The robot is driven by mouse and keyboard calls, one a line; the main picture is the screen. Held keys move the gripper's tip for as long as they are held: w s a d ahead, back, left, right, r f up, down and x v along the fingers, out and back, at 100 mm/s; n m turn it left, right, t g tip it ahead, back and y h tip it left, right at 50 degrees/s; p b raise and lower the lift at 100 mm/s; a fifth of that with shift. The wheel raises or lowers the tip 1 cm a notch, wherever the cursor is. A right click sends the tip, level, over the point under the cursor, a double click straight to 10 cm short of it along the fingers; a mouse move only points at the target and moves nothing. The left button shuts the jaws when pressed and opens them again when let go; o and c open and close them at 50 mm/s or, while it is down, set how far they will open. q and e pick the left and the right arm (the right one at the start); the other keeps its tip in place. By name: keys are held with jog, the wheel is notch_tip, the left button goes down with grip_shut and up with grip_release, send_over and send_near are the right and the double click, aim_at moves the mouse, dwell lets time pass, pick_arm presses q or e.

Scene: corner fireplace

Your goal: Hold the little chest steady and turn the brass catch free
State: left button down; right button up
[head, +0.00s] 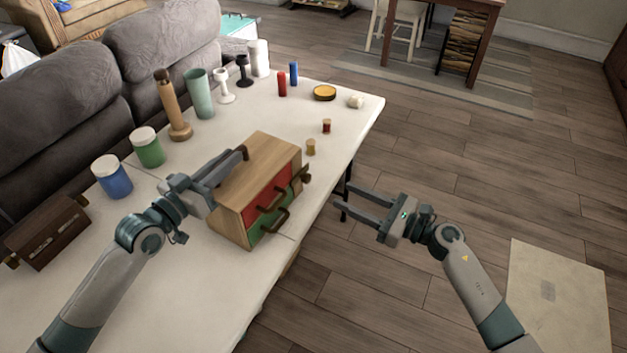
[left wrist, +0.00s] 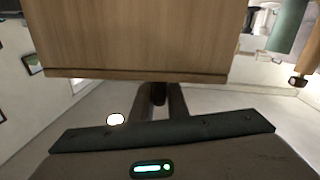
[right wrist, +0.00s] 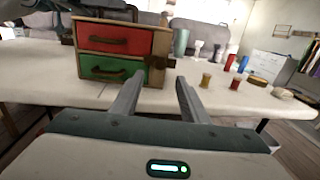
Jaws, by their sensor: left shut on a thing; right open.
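The little chest (head: 241,171) is a wooden box on the white table, with a red upper drawer and a green lower drawer; the right wrist view shows its front (right wrist: 115,55). The brass catch (head: 304,174) sits at the chest's right edge and also shows in the right wrist view (right wrist: 172,62). My right gripper (head: 343,196) is open and empty, right of the chest, apart from the catch.
A dark wooden box (head: 45,235) and blue (head: 112,177) and green (head: 147,148) jars stand left of the chest. Several cups, candlesticks and small cylinders stand at the table's far end. A grey sofa borders the table.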

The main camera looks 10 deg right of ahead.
aim_at(309, 179)
jog(key=x, duration=1.1)
jog(key=shift+w, duration=0.1)
grip_shut()
